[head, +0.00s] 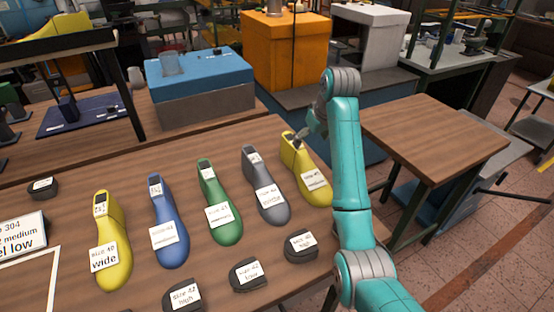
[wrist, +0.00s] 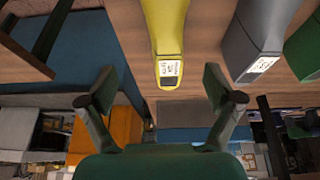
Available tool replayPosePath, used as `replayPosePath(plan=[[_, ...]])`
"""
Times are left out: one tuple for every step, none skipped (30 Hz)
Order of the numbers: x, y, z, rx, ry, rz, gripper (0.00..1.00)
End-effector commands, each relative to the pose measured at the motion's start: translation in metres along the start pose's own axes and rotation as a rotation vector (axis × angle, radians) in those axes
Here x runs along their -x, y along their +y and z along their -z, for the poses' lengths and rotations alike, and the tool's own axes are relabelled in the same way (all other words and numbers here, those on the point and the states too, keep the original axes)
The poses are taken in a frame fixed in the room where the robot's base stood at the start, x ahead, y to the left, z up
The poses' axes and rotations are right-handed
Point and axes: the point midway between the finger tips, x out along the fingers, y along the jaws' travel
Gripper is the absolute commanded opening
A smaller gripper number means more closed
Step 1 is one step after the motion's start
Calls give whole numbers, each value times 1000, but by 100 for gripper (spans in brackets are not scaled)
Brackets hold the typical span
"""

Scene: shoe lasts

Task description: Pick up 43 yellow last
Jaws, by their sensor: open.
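A yellow last (head: 306,172) stands at the right end of the row, by the table's right edge. Its white label is too small to read surely. In the wrist view this last (wrist: 166,28) comes down from the top edge, its labelled end pointing toward my gripper. My gripper (wrist: 160,82) is open and empty, with one finger on each side of that end's line. In the head view my gripper (head: 303,136) is beside the last's raised end, partly hidden by my arm. Whether it touches cannot be told. Another yellow last (head: 114,245), labelled size 40 wide, stands at the left.
A grey last (head: 265,185) stands close to the left of the right yellow last; green (head: 218,200) and blue (head: 166,225) lasts follow. Dark labelled blocks (head: 247,274) lie in front. A blue box (head: 200,75) stands behind. A gap separates the small table (head: 440,135) at right.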

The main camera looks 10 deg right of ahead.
Motion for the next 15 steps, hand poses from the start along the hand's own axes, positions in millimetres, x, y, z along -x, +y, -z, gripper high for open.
replayPosePath(plan=[[0, 1, 0, -1, 0, 0, 91], [0, 1, 0, -1, 0, 0, 91], [-2, 1, 0, -1, -1, 0, 91], [-4, 1, 0, -1, -2, 0, 91], [-7, 1, -1, -1, -2, 0, 91], [-12, 0, 0, -1, -2, 1, 91], [-17, 0, -1, -1, -3, 1, 91], [-21, 0, -1, -1, -3, 1, 91], [-27, 0, 0, 0, -2, 1, 91], [-32, 0, -1, 0, -3, 1, 91], [-36, 0, -1, 0, -3, 2, 91], [-42, 0, 0, 0, -2, 1, 91], [-45, 0, 0, 0, -2, 1, 91], [-48, 0, 0, -1, -3, 1, 91], [-52, 0, 0, -1, -2, 1, 91]])
